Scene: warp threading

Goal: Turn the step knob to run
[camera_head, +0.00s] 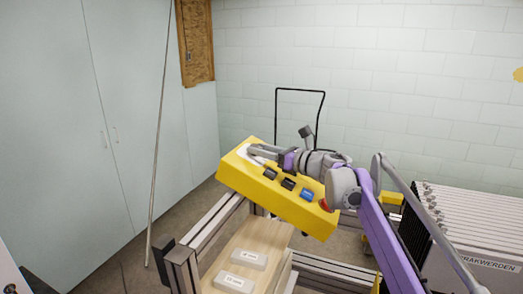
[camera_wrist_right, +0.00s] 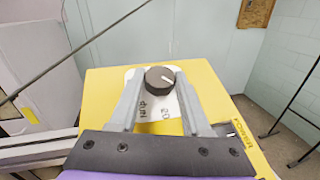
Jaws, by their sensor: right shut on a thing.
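The step knob (camera_wrist_right: 158,79) is a dark round knob with a white pointer mark, on a white plate (camera_wrist_right: 142,112) on top of the yellow box (camera_wrist_right: 97,95). In the wrist view the pointer mark points to the right; print on the plate is upside down and hard to read. My right gripper (camera_wrist_right: 160,82) is shut on the knob, with one finger on either side. In the head view my right gripper (camera_head: 254,152) reaches across the yellow box (camera_head: 235,179) to its far left end and hides the knob. My left gripper is not in view.
A dark switch (camera_head: 270,173), another dark one (camera_head: 289,184) and a blue one (camera_head: 307,195) line the box front, under my right arm. A wooden board (camera_head: 262,238) below bears two pale labelled blocks. A thin pole (camera_head: 158,130) stands at left.

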